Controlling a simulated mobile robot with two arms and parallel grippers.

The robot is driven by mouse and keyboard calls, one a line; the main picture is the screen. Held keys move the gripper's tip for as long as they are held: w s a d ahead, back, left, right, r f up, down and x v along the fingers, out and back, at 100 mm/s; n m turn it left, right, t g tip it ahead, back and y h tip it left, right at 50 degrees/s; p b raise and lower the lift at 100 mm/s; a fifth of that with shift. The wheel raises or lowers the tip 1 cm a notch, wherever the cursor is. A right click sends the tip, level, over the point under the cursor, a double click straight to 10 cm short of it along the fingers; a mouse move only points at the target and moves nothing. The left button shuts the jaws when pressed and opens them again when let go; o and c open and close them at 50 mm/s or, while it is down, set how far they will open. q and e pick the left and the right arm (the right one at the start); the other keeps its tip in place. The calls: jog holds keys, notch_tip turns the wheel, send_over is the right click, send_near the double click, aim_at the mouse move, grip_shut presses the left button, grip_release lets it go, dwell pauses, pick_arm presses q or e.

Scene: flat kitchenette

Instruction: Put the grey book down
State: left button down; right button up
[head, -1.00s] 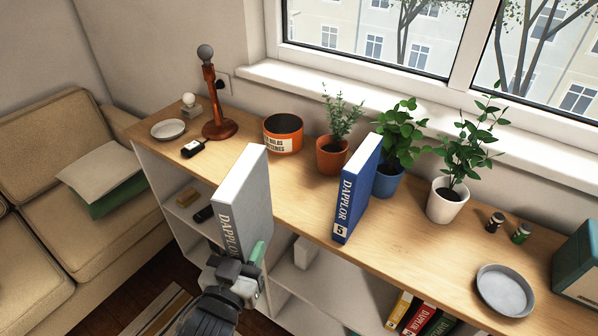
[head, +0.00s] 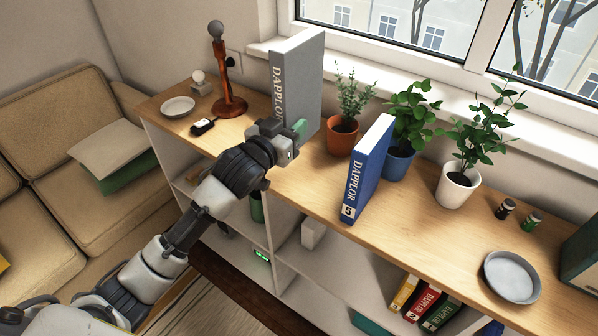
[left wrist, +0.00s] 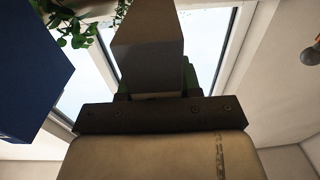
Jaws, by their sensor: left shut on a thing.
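The grey book (head: 297,84) stands upright in my left gripper (head: 292,135), which is shut on its lower part. In the head view the book is over the wooden shelf top (head: 290,187), between the orange lamp and the potted plants. The gripper hides its lower end, so I cannot tell whether it touches the wood. In the left wrist view the grey book (left wrist: 150,50) rises ahead of the gripper (left wrist: 155,100). My right gripper is not in view.
The orange lamp (head: 229,105), a white dish (head: 178,107) and a small black item (head: 203,126) are to the left. Bare wood lies in front of the pots.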

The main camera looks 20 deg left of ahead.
pick_arm(q)
jog(key=shift+r, duration=0.1)
notch_tip(320, 180, down, 5)
jog(key=shift+f, duration=0.15)
notch_tip(320, 180, down, 4)
jog(key=shift+f, duration=0.1)
dwell(0.4)
jog(key=shift+f, duration=0.1)
jog(key=shift+f, duration=0.15)
jog(key=c, duration=0.8)
grip_release()
jog(key=shift+s, duration=0.1)
jog(key=shift+f, duration=0.15)
